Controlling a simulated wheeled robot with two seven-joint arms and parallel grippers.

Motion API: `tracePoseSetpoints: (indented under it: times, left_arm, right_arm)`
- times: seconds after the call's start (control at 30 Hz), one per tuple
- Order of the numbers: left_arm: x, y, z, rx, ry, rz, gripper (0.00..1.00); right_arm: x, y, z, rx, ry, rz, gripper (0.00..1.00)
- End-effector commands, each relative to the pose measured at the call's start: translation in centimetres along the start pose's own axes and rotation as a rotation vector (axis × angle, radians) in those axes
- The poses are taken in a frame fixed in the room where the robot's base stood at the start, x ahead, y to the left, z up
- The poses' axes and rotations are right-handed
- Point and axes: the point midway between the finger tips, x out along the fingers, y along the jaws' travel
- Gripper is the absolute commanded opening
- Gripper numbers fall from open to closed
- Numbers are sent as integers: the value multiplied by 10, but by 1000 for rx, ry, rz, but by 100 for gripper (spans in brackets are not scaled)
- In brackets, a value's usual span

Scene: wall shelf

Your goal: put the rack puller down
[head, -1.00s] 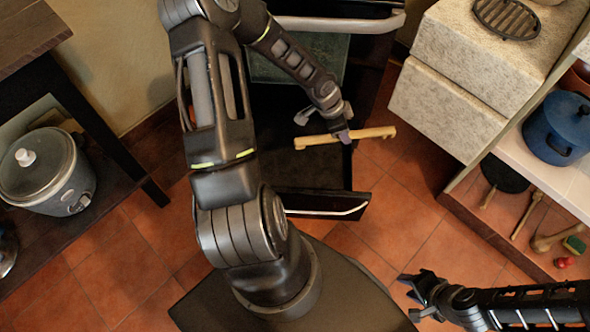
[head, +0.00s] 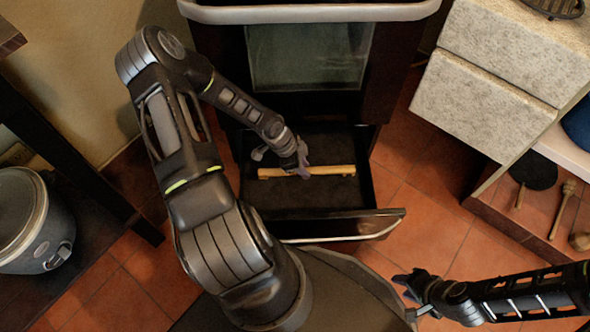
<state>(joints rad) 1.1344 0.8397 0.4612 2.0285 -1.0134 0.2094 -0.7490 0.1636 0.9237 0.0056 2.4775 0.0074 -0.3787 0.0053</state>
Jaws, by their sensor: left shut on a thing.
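The rack puller is a light wooden stick (head: 335,170), lying crosswise in the view over the open drawer (head: 310,205) under the oven. My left gripper (head: 298,168) is shut on the stick, a little left of its middle. The stick appears inside the drawer's outline; I cannot tell whether it touches the drawer floor. The part of the stick between the fingers is hidden. My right gripper (head: 408,285) is at the lower right, over the tiled floor and away from the stick. I cannot make out its jaw opening.
The dark oven (head: 310,58) with a glass door and grey handle (head: 310,12) stands behind the drawer. Stone-fronted drawers (head: 485,105) stand at the right. A rice cooker (head: 35,220) sits on a dark shelf at the left.

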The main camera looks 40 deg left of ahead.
Motion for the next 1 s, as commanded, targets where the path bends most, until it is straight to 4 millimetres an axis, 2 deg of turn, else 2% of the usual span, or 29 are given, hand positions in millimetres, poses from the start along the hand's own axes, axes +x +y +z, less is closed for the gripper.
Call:
tracePoseSetpoints:
  times: [0.33,0.47,0.7,1.0]
  left_arm:
    - [2,0,1,0,0,1,0]
    - [17,1,7,0,0,2,0]
    - [55,0,22,0,1,1,0]
    - [58,0,24,0,0,0,0]
  right_arm:
    - [1,1,0,1,0,1,36]
    - [11,4,0,1,4,1,36]
    - [33,11,-2,2,14,1,36]
    - [33,10,-4,2,17,1,36]
